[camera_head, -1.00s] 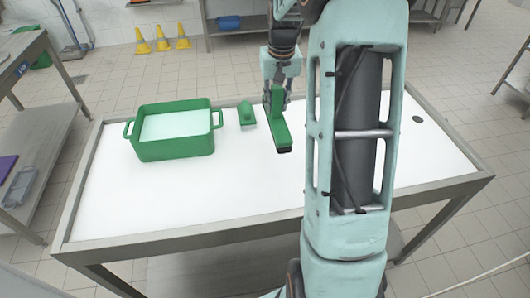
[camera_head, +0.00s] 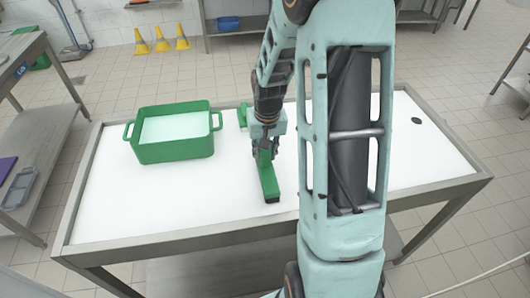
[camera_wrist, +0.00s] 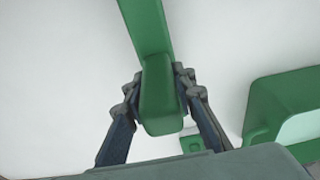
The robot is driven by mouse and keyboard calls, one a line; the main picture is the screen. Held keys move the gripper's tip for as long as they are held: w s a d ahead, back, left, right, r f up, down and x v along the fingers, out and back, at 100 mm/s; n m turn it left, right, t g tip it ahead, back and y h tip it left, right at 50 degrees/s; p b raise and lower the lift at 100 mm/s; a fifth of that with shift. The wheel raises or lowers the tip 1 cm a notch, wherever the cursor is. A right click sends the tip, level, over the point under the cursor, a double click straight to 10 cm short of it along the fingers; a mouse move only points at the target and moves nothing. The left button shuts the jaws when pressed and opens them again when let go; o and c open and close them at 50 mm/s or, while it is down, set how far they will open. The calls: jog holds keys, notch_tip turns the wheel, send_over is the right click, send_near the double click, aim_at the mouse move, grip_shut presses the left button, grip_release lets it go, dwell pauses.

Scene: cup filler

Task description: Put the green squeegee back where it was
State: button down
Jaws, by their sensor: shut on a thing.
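The green squeegee (camera_head: 269,184) is a long green bar with a dark end, held by my gripper (camera_head: 264,155) over the white tabletop. In the wrist view the squeegee (camera_wrist: 159,95) runs between both fingers of my gripper (camera_wrist: 160,80), which press on its sides. Its long part points toward the top of that view. I cannot tell whether its dark end touches the table or hangs just above it.
A green tub (camera_head: 175,150) with two handles and pale contents stands left on the table (camera_head: 190,208). A smaller green object (camera_head: 242,113) lies behind my gripper, partly hidden by my arm. The table's front left is clear. A dark round spot (camera_head: 416,121) marks the right side.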

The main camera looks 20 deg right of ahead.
jog(key=c, duration=1.6)
grip_release()
jog(key=shift+r, duration=0.55)
jog(key=r, duration=0.3)
jog(key=s+r, duration=0.1)
jog(key=r, duration=0.7)
jog(key=shift+s+a, duration=0.2)
jog(key=shift+s, duration=0.2)
jog(key=shift+w, duration=0.1)
